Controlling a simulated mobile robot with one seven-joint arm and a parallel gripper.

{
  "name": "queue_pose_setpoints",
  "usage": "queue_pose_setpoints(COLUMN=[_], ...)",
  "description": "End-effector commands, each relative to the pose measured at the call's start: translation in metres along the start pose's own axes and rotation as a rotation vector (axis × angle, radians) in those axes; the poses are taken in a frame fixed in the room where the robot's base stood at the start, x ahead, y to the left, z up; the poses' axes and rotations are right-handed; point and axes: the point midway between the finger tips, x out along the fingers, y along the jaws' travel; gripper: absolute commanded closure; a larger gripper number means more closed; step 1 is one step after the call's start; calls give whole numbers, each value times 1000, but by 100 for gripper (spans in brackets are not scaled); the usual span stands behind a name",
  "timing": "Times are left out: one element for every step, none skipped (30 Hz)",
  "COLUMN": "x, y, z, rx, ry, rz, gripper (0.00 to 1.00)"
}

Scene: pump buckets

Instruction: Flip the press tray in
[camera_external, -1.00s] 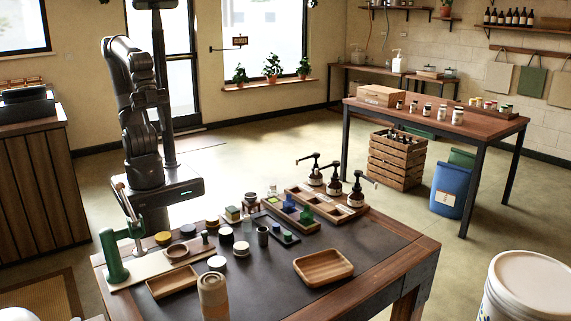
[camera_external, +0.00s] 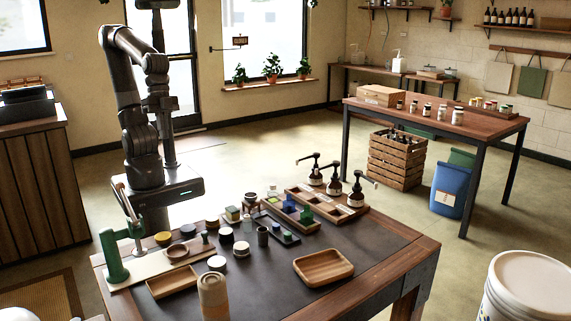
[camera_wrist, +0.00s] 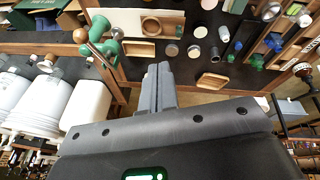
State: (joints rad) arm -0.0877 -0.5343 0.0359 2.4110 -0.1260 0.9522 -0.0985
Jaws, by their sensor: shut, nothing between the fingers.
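The green hand press (camera_external: 116,268) with its slanted lever stands at the left end of the table. My gripper (camera_wrist: 159,68) is shut and empty, apart from the press and dish. In the external view my arm is folded above its base behind the table, and the fingers cannot be made out.
Jars, small blocks and pump bottles (camera_external: 335,187) crowd the table's back. Rectangular wooden trays (camera_external: 323,266) (camera_external: 172,282) and a tan cylinder (camera_external: 213,296) stand nearer the front. The dark tabletop (camera_external: 265,290) is clear between them. White buckets (camera_wrist: 45,105) show left in the wrist view.

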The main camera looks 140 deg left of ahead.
Motion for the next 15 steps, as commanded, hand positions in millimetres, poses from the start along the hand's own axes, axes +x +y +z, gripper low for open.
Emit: queue_pose_setpoints(x=[6,9,14,17,20,24,28,32,36,40,44,49,53,57,62], y=[-3,-4,-6,-8,-9,-12,-13,-15,-18,-20,-22,-26,-28,-31,-35], z=[-6,-10,-15,-18,-22,-26,-30,-33,-38,-41,-44,-49,-52,-56,-60], rx=[-51,-82,-123,-154,-185,-227,-258,-288,-331,-361,-393,-436,-467,-498,-541], ry=[-31,-47,-69,-85,-101,-122,-138,-153,-174,-189,-205,-225,-239,-254,-273], rz=[5,11,17,22,27,32,37,40,46,50,54,59,62,66,71], gripper=[100,100,100,100,100,100,100,100,100,100,100,100,100,100,100])
